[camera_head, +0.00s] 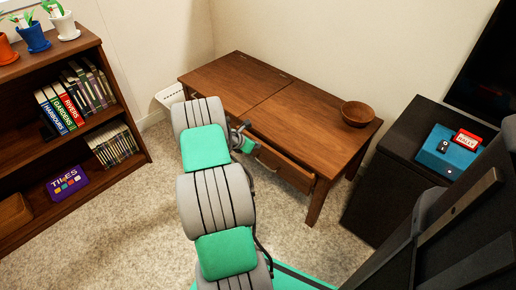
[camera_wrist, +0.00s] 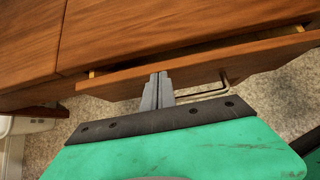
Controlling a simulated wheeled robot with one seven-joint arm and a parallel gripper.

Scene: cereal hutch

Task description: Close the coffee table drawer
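The coffee table (camera_head: 285,110) is brown wood with a seam across its top. Its drawer (camera_head: 284,168) is partly open, and in the wrist view a dark gap shows between the tabletop and the drawer front (camera_wrist: 255,58). A thin bar handle (camera_wrist: 212,90) is on the drawer front. My gripper (camera_wrist: 158,84) is shut and empty, with its fingertips at the drawer front's face, left of the handle. I cannot tell whether they touch it. In the head view my gripper (camera_head: 243,138) is partly hidden by my arm.
A wooden bowl (camera_head: 357,113) sits on the table's right end. A white basket (camera_head: 169,95) stands at the table's left. A bookshelf (camera_head: 75,140) is on the left, and a dark cabinet (camera_head: 395,165) with a blue box is on the right.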

